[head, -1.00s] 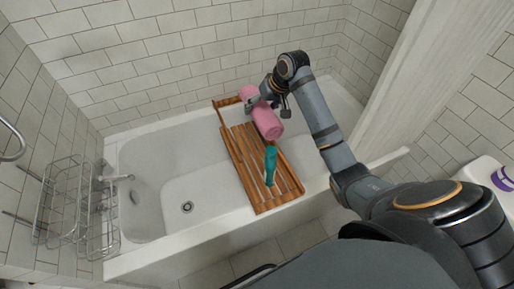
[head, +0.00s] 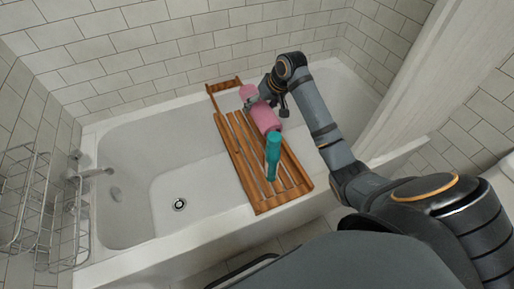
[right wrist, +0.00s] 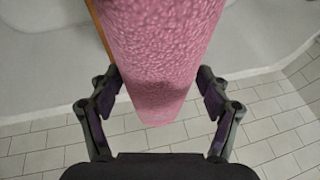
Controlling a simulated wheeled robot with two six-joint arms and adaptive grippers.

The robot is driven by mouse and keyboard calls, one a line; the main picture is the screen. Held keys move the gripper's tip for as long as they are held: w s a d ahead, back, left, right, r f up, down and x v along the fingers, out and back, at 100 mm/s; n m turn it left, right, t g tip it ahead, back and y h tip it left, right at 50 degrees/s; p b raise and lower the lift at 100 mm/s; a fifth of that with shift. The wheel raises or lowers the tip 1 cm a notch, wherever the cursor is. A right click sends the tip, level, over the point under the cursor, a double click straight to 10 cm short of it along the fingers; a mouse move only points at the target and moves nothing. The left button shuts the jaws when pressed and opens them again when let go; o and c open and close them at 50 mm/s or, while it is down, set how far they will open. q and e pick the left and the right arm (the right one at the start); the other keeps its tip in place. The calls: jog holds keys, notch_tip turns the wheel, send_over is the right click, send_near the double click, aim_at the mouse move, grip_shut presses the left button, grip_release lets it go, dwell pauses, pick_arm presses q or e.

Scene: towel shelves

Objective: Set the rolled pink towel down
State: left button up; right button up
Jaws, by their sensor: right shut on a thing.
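The rolled pink towel (head: 265,116) is over the far half of the wooden bath tray (head: 237,160) in the head view. My right gripper (head: 258,103) is shut around it from the far right side. In the right wrist view the towel (right wrist: 160,60) fills the space between the two fingers (right wrist: 160,88). I cannot tell whether the towel touches the slats or hangs just above them. My left gripper is not in view.
A teal bottle (head: 273,156) is on the tray, close in front of the towel. The tray spans the white bathtub (head: 130,245). A wire rack (head: 40,210) is at the left, and a white curtain (head: 410,75) hangs at the right.

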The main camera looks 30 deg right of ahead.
notch_tip(320, 180, down, 5)
jog(key=shift+f+b, duration=0.2)
jog(key=shift+b, duration=0.45)
jog(key=shift+f, duration=0.3)
notch_tip(320, 180, down, 3)
jog(key=shift+f+b, duration=0.2)
jog(key=shift+b, duration=0.3)
jog(key=shift+f, duration=0.2)
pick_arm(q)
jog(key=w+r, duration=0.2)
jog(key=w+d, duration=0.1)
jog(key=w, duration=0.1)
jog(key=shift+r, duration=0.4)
pick_arm(e)
jog(key=o, duration=1.4)
jog(key=shift+f, duration=0.1)
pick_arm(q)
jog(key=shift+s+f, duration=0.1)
